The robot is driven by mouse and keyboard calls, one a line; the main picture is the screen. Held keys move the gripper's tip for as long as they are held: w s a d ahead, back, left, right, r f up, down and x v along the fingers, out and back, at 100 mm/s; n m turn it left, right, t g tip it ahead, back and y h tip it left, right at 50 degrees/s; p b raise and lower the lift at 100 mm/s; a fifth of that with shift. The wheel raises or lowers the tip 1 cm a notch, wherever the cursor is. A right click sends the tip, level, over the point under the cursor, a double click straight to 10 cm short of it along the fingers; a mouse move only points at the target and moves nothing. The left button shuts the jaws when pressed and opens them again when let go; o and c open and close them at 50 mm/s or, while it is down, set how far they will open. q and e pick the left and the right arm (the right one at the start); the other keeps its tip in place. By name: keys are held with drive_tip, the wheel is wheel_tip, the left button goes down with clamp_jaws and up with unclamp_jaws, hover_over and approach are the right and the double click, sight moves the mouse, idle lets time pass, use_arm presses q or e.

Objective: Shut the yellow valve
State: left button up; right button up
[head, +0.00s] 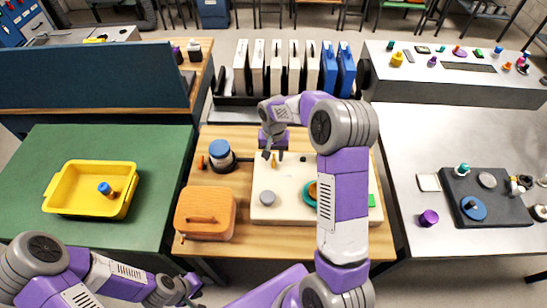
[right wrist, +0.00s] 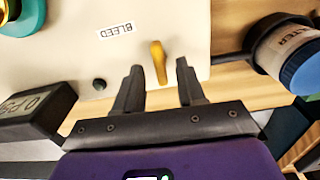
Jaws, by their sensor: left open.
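The yellow valve (head: 274,161) is a small lever handle on the cream panel (head: 291,210), near its back left edge. In the right wrist view the yellow valve (right wrist: 158,62) points along the fingers, beside a label reading BLEED (right wrist: 115,29). My right gripper (right wrist: 160,65) is open, with one finger on each side of the handle's lower end and a visible gap to both. In the head view my right gripper (head: 270,153) hangs over the panel's back edge. My left gripper (head: 191,289) is open and empty at the bottom left, away from the panel.
A filter jar with a blue lid (head: 219,151) stands left of the panel, joined by a dark pipe. A dark gauge box (right wrist: 35,109) is close to my right gripper. An orange box (head: 205,213) and a yellow tray (head: 72,207) lie further left.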

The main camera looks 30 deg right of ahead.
drive_tip(key=shift+f, duration=0.65)
clamp_jaws()
